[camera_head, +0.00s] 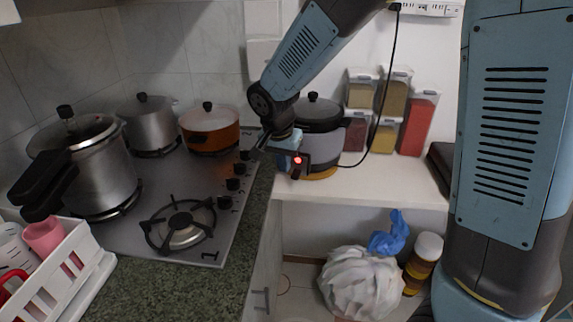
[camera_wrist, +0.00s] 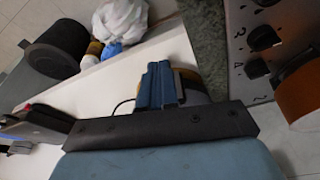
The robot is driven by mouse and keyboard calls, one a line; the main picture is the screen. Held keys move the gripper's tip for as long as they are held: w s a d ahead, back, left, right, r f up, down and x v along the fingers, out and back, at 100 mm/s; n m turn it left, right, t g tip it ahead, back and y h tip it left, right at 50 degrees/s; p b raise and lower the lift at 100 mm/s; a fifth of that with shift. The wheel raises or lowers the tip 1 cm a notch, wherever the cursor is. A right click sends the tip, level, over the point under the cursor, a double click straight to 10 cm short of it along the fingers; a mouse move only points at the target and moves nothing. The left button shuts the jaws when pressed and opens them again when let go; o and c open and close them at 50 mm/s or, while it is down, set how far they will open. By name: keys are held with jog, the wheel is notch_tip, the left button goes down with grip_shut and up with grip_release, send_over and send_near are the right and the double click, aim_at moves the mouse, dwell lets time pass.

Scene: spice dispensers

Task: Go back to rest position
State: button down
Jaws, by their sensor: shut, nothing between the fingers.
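My gripper (camera_head: 281,146) is in front of the dark pot with a black lid (camera_head: 316,112), over the left end of the white shelf (camera_head: 400,180), near the stove edge. In the wrist view its blue fingers (camera_wrist: 160,68) are together, with nothing held between them. Several spice dispensers stand against the wall to the right of the pot, among them a tall red one (camera_head: 417,122) and a green-brown one (camera_head: 394,92). My forearm comes down from the top of the head view. The gripper partly hides the dark pot; I cannot tell whether they touch.
The stove (camera_head: 150,215) holds a pressure cooker (camera_head: 100,175), a grey pot (camera_head: 150,122) and an orange pot (camera_head: 210,127). A white rack (camera_head: 62,278) stands front left.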

jog(key=shift+d, duration=0.1)
jog(key=s+d+r+n, duration=0.1)
jog(key=s+d+r, duration=0.2)
jog(key=d+r, duration=0.35)
jog(key=s+d+r, duration=0.3)
jog(key=d+r, duration=0.2)
jog(key=d, duration=0.3)
jog(key=s+d+r+n+t, duration=0.1)
jog(key=s+d+r, duration=0.1)
jog(key=s+d, duration=0.3)
jog(key=s+d+r+n+t+y, duration=0.1)
jog(key=s+d+r+n, duration=0.1)
jog(key=s, duration=0.6)
jog(key=d+r, duration=0.1)
jog(key=d, duration=0.1)
jog(key=shift+s+d+t, duration=0.35)
jog(key=shift+t, duration=0.05)
